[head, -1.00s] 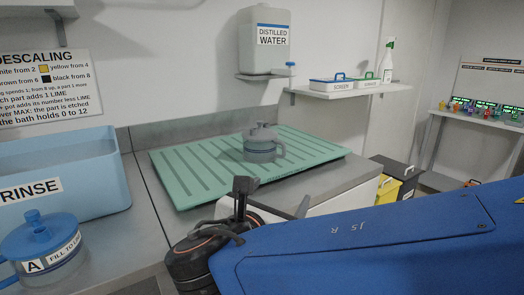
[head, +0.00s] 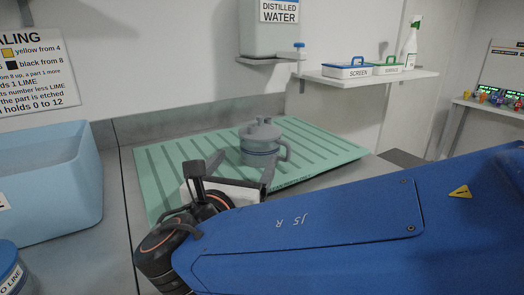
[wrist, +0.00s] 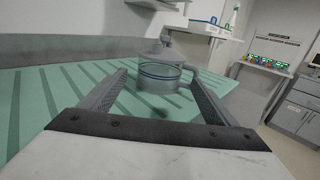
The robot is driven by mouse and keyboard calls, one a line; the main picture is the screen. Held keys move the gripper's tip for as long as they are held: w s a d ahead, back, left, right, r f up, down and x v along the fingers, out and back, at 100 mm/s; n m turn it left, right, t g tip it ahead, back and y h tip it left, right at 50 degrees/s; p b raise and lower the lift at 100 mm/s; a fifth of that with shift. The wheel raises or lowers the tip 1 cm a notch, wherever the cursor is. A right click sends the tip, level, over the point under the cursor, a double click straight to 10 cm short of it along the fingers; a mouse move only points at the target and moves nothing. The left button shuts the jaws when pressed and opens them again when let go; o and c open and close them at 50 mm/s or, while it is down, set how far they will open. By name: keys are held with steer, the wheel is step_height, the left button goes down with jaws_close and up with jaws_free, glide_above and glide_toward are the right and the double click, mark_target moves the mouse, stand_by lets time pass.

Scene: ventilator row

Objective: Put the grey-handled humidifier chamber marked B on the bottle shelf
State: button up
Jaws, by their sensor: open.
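A grey-lidded chamber (head: 261,146) with a side handle and a blue line stands upright on the green ribbed mat (head: 330,164). No letter B can be read on it from here. In the wrist view the chamber (wrist: 158,76) stands ahead, between the lines of my two fingers. My gripper (head: 231,173) is open and empty, low over the mat's near side, short of the chamber. The distilled water bottle (head: 270,35) stands on a small wall bracket shelf (head: 268,60) behind the chamber.
A blue rinse bath (head: 50,180) is at left, with a blue-lidded chamber (head: 8,268) partly cut off below it.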

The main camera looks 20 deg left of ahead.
mark_target(260, 139)
steer(key=w, duration=1.3)
steer(key=shift+a+f, duration=0.15)
steer(key=shift+a, duration=0.25)
steer(key=c, duration=1.2)
